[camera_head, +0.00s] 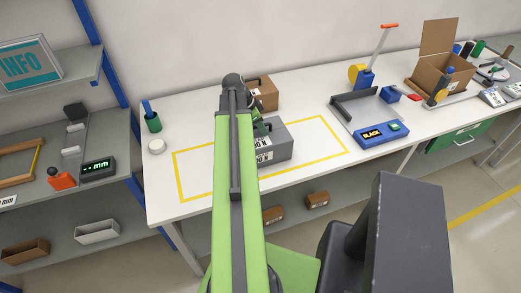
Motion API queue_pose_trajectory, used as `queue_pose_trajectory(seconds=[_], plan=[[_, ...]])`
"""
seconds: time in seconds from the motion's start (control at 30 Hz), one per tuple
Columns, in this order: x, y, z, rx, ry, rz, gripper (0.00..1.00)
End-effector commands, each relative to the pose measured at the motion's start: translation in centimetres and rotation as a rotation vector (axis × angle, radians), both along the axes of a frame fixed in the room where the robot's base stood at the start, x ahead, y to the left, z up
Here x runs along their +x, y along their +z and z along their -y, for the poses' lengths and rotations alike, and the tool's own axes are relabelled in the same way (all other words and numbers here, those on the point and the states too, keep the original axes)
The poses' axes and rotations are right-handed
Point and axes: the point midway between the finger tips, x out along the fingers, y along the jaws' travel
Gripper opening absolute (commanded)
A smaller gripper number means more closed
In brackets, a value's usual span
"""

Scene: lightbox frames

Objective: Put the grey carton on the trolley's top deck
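The grey carton (276,145) sits on the white table inside a yellow-outlined rectangle, with black-and-white labels on its front face. My green arm reaches over the table and hides the carton's left part. A small part of my gripper (262,128) shows beside the arm, at the carton's top left edge. Its fingertips are mostly hidden, so I cannot tell whether they are open, shut or touching the carton. I cannot make out the trolley or its top deck in this view.
A brown carton (265,93) stands just behind the grey one. A label printer-like device (372,125) is to the right, and a green cup (152,122) and white roll (157,146) to the left. The right part of the yellow rectangle (345,152) is bare.

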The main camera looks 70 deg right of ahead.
Motion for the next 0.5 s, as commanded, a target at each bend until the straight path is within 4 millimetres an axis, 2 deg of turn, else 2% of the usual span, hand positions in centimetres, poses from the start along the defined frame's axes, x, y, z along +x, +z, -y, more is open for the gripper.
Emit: queue_pose_trajectory(seconds=[0.1, 0.4, 0.5], plan=[[0.02, 0.22, -0.02, 0.0, 0.0, 0.0, 0.38], [0.04, 0.23, -0.04, 0.0, 0.0, 0.0, 0.0], [0.04, 0.22, -0.06, 0.001, 0.0, -0.001, 0.0]])
